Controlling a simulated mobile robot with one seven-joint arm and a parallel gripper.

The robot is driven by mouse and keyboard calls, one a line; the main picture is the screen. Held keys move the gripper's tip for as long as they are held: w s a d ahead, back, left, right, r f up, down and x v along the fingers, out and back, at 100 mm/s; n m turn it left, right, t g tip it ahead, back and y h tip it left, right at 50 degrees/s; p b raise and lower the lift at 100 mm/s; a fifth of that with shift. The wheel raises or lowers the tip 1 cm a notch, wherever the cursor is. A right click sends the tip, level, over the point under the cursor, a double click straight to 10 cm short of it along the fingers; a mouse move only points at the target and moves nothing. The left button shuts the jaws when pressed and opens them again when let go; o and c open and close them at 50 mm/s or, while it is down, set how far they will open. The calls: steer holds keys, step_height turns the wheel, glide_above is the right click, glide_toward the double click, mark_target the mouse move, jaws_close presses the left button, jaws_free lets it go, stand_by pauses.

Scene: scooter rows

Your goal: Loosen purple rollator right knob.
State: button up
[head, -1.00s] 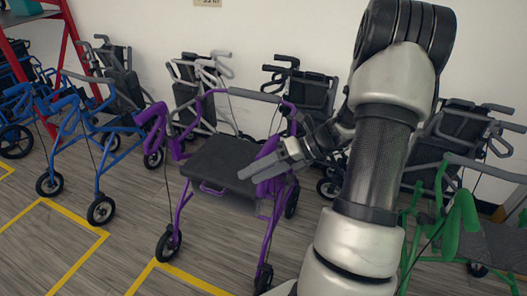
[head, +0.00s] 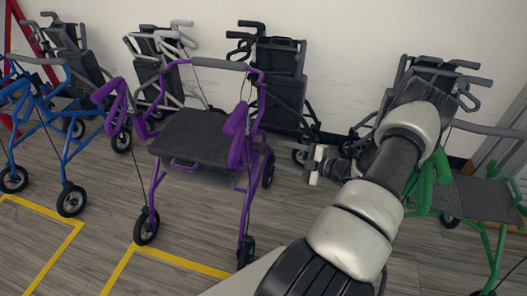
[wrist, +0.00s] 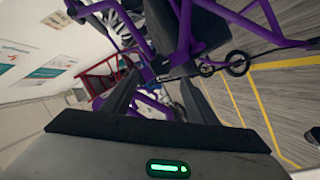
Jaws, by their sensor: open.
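The purple rollator (head: 246,205) stands upright left of centre in the head view, with a black seat and purple handle loops. Its purple tubes also fill the upper part of the wrist view (wrist: 184,30), tilted. The right knob cannot be made out in either view. My gripper (head: 312,166) is right of the rollator's right side, apart from it and at about seat height. In the wrist view its two dark fingers (wrist: 158,92) are spread, with nothing held between them.
A blue rollator (head: 68,150) stands to the left and a green one (head: 485,235) to the right, partly behind my arm. Several dark and grey rollators (head: 275,90) line the wall behind. Yellow lines (head: 185,265) mark the floor. Bare floor lies in front.

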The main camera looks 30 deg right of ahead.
mark_target(266, 150)
steer(key=b+x, duration=0.1)
steer(key=x, duration=0.8)
steer(key=shift+w+b, duration=0.1)
steer(key=shift+b, duration=0.25)
steer(key=c, duration=1.1)
steer(key=shift+o, duration=0.2)
